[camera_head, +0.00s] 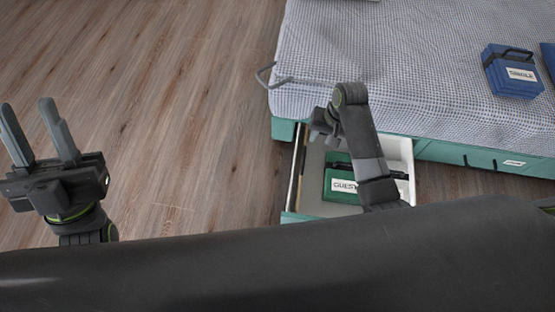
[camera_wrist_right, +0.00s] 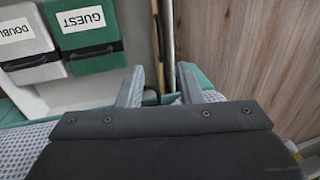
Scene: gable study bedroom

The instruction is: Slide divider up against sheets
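The green sheet pack (camera_head: 341,181), labelled GUEST, lies in the open drawer (camera_head: 408,150). The right wrist view shows this pack (camera_wrist_right: 92,50) beside a grey pack (camera_wrist_right: 30,45) labelled DOUBLE. My left gripper (camera_head: 27,115) is open and empty over the floor.
The bed (camera_head: 380,55) stands above the drawer, with a wire handle-like loop (camera_head: 265,72) at its corner. A blue pack (camera_head: 512,72) lies on the bed, another blue thing (camera_head: 549,58) at the right edge. Wooden floor (camera_head: 180,90) is clear at left.

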